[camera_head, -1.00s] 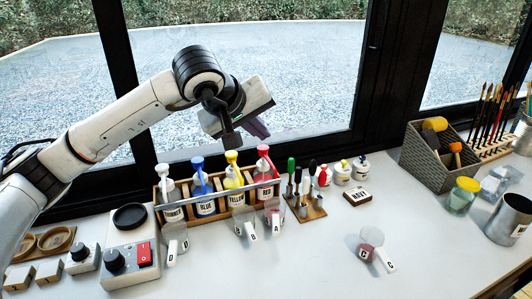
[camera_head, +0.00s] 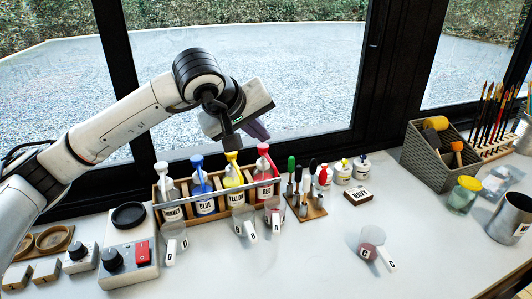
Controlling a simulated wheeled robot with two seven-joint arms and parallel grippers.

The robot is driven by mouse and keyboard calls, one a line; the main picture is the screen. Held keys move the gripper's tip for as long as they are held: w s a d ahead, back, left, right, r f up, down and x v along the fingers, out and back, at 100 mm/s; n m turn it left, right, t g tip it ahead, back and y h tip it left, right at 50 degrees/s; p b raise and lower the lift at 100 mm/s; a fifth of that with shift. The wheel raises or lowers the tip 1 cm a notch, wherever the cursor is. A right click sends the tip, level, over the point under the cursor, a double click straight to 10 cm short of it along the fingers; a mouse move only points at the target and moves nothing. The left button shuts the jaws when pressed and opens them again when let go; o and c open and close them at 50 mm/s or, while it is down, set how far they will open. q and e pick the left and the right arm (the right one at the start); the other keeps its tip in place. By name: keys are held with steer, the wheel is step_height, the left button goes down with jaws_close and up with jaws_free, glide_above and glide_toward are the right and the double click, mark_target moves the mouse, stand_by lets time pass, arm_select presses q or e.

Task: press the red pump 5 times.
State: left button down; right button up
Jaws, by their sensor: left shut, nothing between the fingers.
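My left gripper (camera_head: 236,140) is shut and empty. In the picture it hangs just above the yellow pump (camera_head: 232,157), left of the red pump's head. I cannot tell the exact gap in depth. A clear cup (camera_head: 272,204) with a handle stands before the red bottle and seems to hold a little reddish paint. My right gripper is not in view.
Blue (camera_head: 197,162) and white (camera_head: 163,170) pumps share the rack. Colour-handled tools (camera_head: 305,200) stand to its right, beside small bottles (camera_head: 342,174). More cups stand in front, one (camera_head: 368,242) further right. A switch box (camera_head: 130,254) is at left. The table's middle front is clear.

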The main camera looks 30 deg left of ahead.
mark_target(260, 148)
arm_select(q)
steer(key=shift+f+b, duration=0.8)
steer(key=shift+f, duration=0.15)
stand_by(0.7)
steer(key=shift+r+p, duration=0.9)
steer(key=shift+r, duration=0.45)
step_height(260, 148, up, 6)
steer(key=p, duration=0.4)
stand_by(2.1)
